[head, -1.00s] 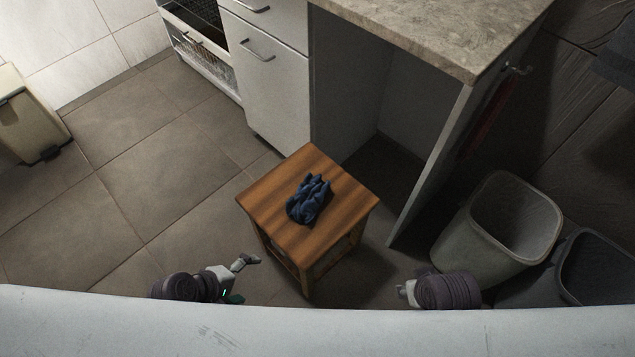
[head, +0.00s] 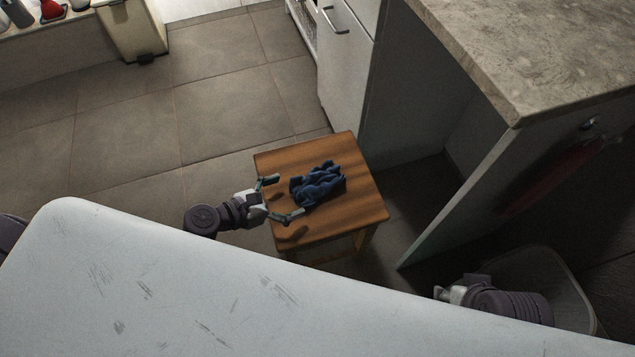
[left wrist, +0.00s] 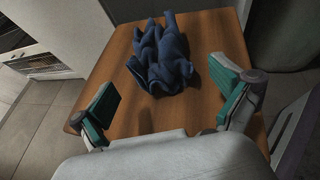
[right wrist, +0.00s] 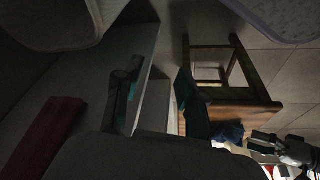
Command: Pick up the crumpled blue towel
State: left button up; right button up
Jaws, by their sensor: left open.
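The crumpled blue towel (head: 320,184) lies bunched on the wooden stool (head: 354,222), near the middle of its top. My left gripper (head: 283,198) is open over the stool's left part, its fingers pointing at the towel. In the left wrist view the towel (left wrist: 160,58) lies ahead of the spread fingers (left wrist: 165,92), with nothing between them. My right gripper (head: 442,293) is at the lower right, away from the stool. In the right wrist view its dark fingers (right wrist: 158,100) stand apart and empty; the towel (right wrist: 228,132) shows small beyond them.
A counter (head: 510,50) with a side panel stands right of the stool. A red cloth (head: 550,182) hangs on that panel. A waste bin (head: 572,285) is behind my right arm. Open tiled floor (head: 225,110) lies left of the stool.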

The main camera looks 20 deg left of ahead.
aim_at(309, 187)
pick_arm(q)
jog(key=shift+x, duration=1.1)
jog(key=b+x, duration=0.2)
jog(key=x, duration=0.2)
jog(key=shift+w+d+f, duration=0.1)
jog(key=shift+w+f, duration=0.15)
jog(key=shift+w, duration=0.1)
pick_arm(e)
jog(key=w+a+r+t+y, duration=0.1)
jog(key=w+t, duration=0.3)
jog(key=w, duration=0.4)
jog(key=shift+a+r+t, duration=0.3)
jog(key=shift+a+r, duration=0.1)
jog(key=shift+a, duration=0.35)
pick_arm(q)
jog(key=shift+c, duration=0.3)
jog(key=c, duration=0.7)
